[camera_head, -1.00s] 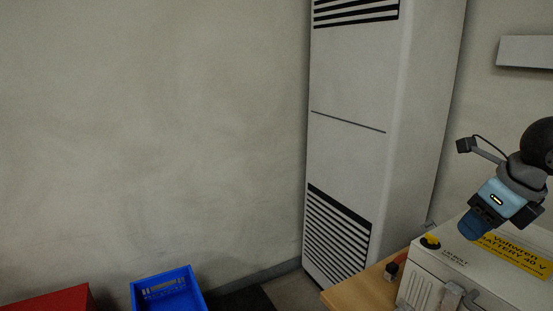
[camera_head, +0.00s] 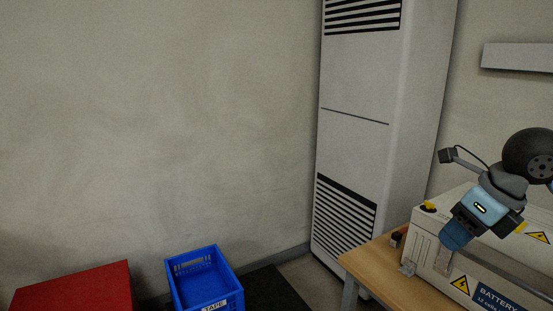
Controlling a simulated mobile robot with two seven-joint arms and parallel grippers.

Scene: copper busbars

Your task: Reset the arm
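My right arm comes in from the right edge. Its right gripper (camera_head: 456,236), light blue with a dark blue end, points down and left in front of the light-coloured battery box (camera_head: 425,227). Its fingers are too small and dark to tell apart, so I cannot see whether it is open or shut. I cannot tell whether it touches the box. No held object is visible. My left arm and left gripper are not in view.
The battery box stands on a wooden table (camera_head: 373,267) at the lower right. A tall white cabinet unit (camera_head: 350,145) stands against the wall behind. A blue crate (camera_head: 207,289) and a red box (camera_head: 75,292) are at the lower left.

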